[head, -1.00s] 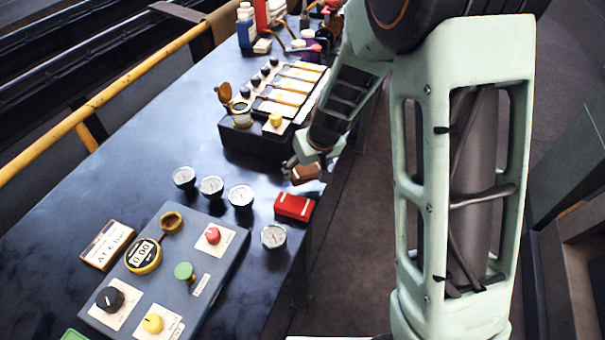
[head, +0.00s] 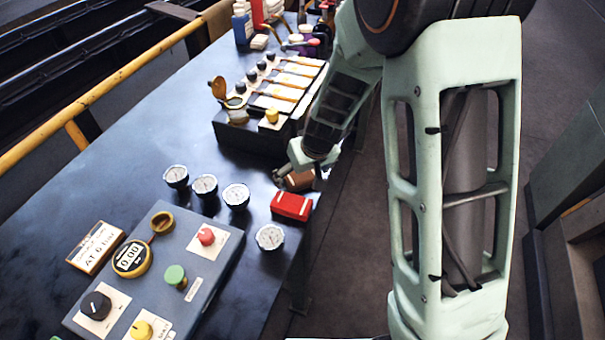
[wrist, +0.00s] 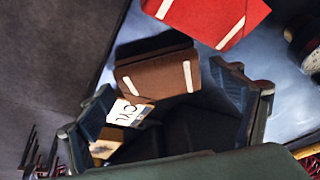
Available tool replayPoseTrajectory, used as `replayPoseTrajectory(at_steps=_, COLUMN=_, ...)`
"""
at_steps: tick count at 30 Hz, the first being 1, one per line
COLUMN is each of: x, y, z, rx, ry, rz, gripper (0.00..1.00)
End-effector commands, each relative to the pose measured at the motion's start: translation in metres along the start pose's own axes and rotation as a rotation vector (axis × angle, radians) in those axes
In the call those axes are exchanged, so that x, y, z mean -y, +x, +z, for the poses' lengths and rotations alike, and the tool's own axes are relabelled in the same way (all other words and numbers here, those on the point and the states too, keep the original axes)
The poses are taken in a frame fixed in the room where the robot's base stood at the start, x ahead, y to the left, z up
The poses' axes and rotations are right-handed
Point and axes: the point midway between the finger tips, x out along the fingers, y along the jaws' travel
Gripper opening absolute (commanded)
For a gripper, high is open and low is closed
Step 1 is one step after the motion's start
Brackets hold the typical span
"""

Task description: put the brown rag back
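The brown rag (head: 299,180) is a small folded block at the right edge of the bench, just behind the red rag (head: 291,206). In the wrist view the brown rag (wrist: 158,76) shows two pale stripes and sits between the two fingers of my gripper (wrist: 165,88). In the head view my gripper (head: 300,178) is low at the bench edge. Whether the rag touches the bench is hidden. The red rag (wrist: 222,15) lies beside it, apart.
Several round gauges (head: 236,195) stand left of the red rag. A blue-grey control box (head: 184,243) with knobs is at the front. A dark block with brown strips (head: 240,135) stands behind. A card marked CYL (wrist: 126,112) shows near the left finger. Floor lies right of the bench.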

Motion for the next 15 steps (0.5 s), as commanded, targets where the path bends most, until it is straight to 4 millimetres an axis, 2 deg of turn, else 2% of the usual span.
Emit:
replayPoseTrajectory(at_steps=9, x=0.000, y=-0.006, z=-0.002, rx=0.000, ry=0.000, rz=0.000, gripper=0.86)
replayPoseTrajectory(at_steps=15, x=0.001, y=-0.036, z=-0.003, rx=-0.005, ry=-0.002, rz=0.000, gripper=0.86)
